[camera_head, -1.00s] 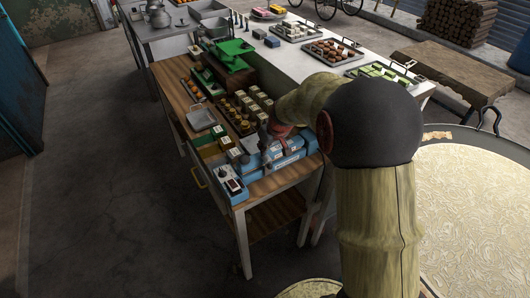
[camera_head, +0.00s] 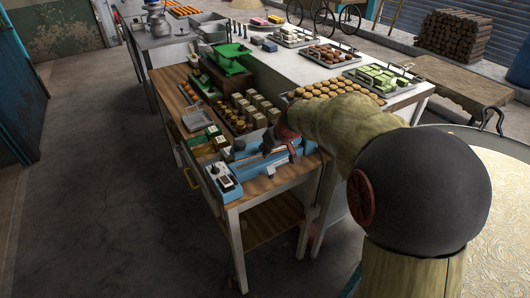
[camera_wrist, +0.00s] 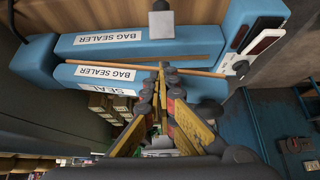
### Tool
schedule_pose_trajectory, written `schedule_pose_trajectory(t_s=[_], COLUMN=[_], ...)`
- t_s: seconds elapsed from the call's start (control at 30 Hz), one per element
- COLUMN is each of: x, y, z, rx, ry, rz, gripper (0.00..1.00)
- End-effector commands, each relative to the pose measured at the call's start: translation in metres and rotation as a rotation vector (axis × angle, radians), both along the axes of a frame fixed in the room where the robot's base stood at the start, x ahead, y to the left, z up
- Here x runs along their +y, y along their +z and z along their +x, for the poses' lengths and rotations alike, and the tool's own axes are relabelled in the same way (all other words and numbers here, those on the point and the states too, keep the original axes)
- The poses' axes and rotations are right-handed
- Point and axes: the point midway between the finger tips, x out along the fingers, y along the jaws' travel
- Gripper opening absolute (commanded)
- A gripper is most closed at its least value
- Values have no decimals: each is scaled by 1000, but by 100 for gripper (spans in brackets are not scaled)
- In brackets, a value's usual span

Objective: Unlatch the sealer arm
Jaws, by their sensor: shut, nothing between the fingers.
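The blue bag sealer (camera_head: 258,172) lies along the near end of the wooden table. Its control box (camera_head: 223,182) is at the left end and also shows at the upper right of the wrist view (camera_wrist: 255,38). In the wrist view, two blue bars labelled BAG SEALER, an upper one (camera_wrist: 195,42) and a lower one (camera_wrist: 203,84), run side by side with a thin tan strip (camera_wrist: 205,73) along them. A grey block (camera_wrist: 162,24) sits at the upper bar's edge. My gripper (camera_wrist: 163,68) is shut and empty, its tips over the bars; contact is unclear.
Small jars and boxes (camera_head: 255,108) stand close behind the sealer, with a grey tray (camera_head: 197,118) and a green scale (camera_head: 231,58) farther back. Trays of sweets (camera_head: 378,78) are on the white table to the right. The floor (camera_head: 110,190) at left is clear.

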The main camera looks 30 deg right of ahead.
Motion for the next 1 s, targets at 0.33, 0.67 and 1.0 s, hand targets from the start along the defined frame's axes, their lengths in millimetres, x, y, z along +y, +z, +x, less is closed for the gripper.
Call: schedule_pose_trajectory(t_s=[0.33,0.67,1.0], x=[0,0,2], y=[-5,-7,3], z=[8,15,20], rx=[1,0,-1], ry=[1,0,0], rz=[-1,0,0], gripper=[0,0,0])
